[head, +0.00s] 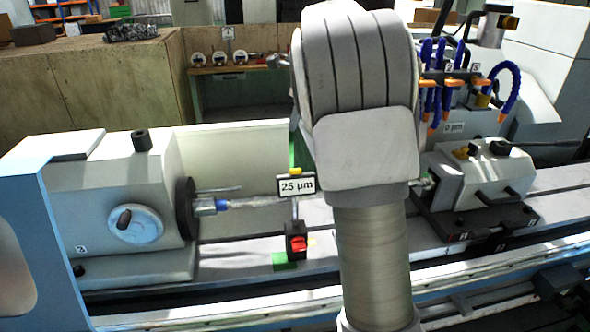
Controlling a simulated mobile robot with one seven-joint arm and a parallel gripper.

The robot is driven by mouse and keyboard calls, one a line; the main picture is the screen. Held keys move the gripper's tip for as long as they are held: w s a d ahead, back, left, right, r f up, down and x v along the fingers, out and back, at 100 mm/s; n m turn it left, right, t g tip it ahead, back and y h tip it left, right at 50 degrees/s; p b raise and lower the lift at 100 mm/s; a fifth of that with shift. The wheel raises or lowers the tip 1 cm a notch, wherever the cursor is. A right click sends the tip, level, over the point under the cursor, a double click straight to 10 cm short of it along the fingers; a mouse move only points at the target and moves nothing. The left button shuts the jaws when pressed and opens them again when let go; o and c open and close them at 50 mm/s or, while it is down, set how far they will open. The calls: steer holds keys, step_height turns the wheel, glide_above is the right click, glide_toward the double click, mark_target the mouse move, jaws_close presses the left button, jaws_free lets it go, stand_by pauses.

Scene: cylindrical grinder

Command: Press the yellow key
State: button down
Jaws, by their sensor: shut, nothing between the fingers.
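A small yellow block (295,171), which looks like the yellow key, sits on top of a small dark-framed display (297,186) reading "25 µm". The display stands on a thin post above a dark base with a red knob (298,244), near the middle of the grinder. My arm rises in front of the scene just right of the display and hides what lies behind it. My gripper does not show; I cannot tell its place relative to the yellow block.
At the right are a tailstock (480,175) and blue coolant hoses (510,85).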

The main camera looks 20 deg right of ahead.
steer(key=b, duration=0.6)
glide_above(297, 169)
steer(key=w, duration=0.2)
step_height(297, 169, down, 5)
steer(key=shift+s+d+f+b, duration=0.1)
steer(key=shift+s+f+b, duration=0.2)
steer(key=shift+f, duration=0.3)
steer(key=shift+s+d+f+b, duration=0.1)
steer(key=shift+s+f+b, duration=0.05)
steer(key=shift+f+b, duration=0.35)
steer(key=shift+f, duration=0.1)
stand_by(0.5)
steer(key=shift+s+f, duration=0.15)
steer(key=shift+f, duration=0.2)
steer(key=shift+s+f+b, duration=0.2)
steer(key=shift+f+b, duration=0.1)
steer(key=shift+f, duration=0.15)
stand_by(0.5)
steer(key=shift+r, duration=0.1)
steer(key=shift+w+r+p, duration=0.35)
steer(key=shift+r+p, duration=0.45)
steer(key=shift+p, duration=0.35)
